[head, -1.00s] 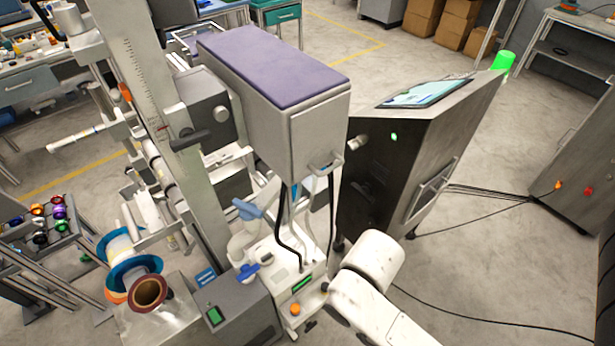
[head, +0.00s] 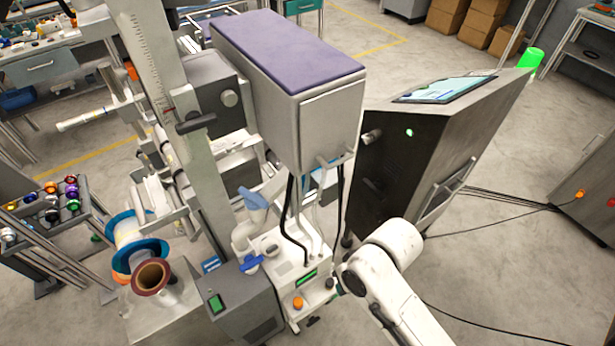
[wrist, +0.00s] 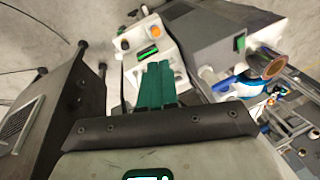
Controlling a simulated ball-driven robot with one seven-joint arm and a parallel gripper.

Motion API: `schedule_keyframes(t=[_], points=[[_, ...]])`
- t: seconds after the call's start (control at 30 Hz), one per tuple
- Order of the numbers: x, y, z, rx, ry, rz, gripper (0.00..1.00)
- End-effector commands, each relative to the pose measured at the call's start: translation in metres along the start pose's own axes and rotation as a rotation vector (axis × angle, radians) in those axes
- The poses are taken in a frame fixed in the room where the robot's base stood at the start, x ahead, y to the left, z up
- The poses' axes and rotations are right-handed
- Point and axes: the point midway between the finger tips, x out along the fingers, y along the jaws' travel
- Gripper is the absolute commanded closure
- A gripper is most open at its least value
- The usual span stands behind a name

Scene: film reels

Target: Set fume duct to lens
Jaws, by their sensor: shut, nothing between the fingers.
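My gripper (wrist: 158,68) shows in the wrist view with its green fingers together and empty. The fingers overlap the lower part of a white fume unit (wrist: 136,36) in that view; contact cannot be told. In the head view this unit (head: 269,243) has a green display and an orange knob. A white duct with a blue nozzle (head: 253,200) rises at its back left, with a blue handle (head: 250,264) lower down. The purple-topped laser head (head: 327,120) hangs above; I cannot make out a lens. My gripper is hidden in the head view.
A grey box (head: 245,305) with a green switch stands left of the unit. Film reels (head: 150,277) are further left. A dark console (head: 390,175) with a screen stands right. Cables lie on the open floor at right.

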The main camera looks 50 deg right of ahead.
Motion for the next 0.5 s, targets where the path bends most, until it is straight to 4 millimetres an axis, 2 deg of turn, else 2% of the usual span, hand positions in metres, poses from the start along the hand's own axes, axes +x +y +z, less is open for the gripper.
schedule_keyframes(t=[0.17,0.3,0.5], points=[[0.019,-0.004,-0.018,0.291,0.033,-0.153,1.00],[0.031,-0.006,-0.043,0.629,0.052,-0.347,1.00],[0.028,0.001,-0.089,1.125,0.033,-0.676,1.00]])
